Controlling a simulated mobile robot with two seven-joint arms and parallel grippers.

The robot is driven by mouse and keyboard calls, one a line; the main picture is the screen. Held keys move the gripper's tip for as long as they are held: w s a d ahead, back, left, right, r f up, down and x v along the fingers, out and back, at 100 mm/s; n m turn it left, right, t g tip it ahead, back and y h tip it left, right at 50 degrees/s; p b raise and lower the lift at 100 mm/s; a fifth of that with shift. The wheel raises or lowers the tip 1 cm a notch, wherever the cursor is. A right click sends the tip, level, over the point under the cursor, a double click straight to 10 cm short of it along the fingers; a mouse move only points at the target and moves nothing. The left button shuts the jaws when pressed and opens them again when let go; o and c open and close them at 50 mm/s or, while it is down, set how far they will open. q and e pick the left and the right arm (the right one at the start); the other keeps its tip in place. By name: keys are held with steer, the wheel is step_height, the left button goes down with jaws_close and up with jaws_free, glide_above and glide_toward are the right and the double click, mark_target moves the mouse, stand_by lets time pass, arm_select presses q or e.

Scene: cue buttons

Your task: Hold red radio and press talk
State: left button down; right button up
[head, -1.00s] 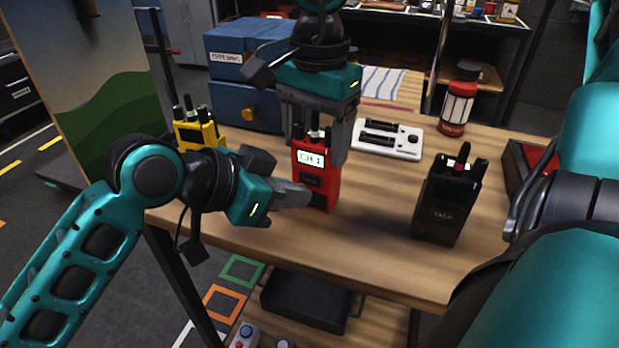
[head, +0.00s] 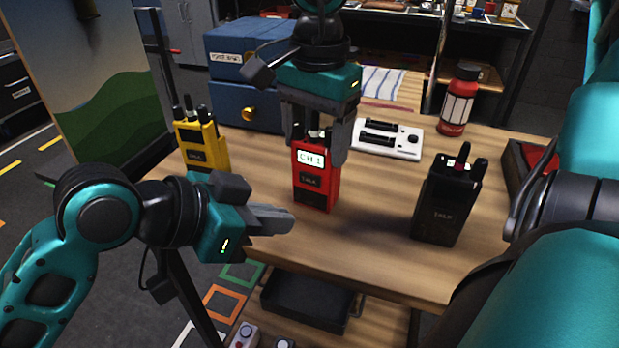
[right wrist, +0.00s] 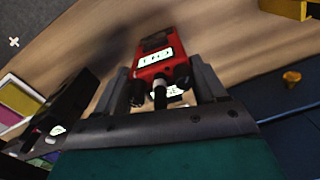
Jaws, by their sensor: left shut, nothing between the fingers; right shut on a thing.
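The red radio (head: 316,185) stands upright on the wooden table, its screen reading CH 1 and its dark talk button (head: 312,181) facing the head camera. My right gripper (head: 318,145) comes down from above and is shut on the upper part of the radio, one finger on each side. In the right wrist view the red radio (right wrist: 158,48) sits between the two fingers. My left gripper (head: 288,220) is shut and empty, to the left of and lower than the radio's front, with a gap between its tips and the radio.
A yellow radio (head: 202,148) stands at the left and a black radio (head: 447,205) at the right of the table (head: 370,235). The table's front is clear.

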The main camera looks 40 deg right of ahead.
steer(key=o, duration=1.2)
arm_select(q)
step_height(320, 180, up, 2)
steer(key=shift+r+p, duration=0.2)
steer(key=shift+p, duration=1)
arm_select(e)
steer(key=shift+o, duration=0.2)
step_height(320, 180, up, 13)
steer(key=shift+s+f, duration=0.1)
arm_select(q)
steer(key=shift+r, duration=0.1)
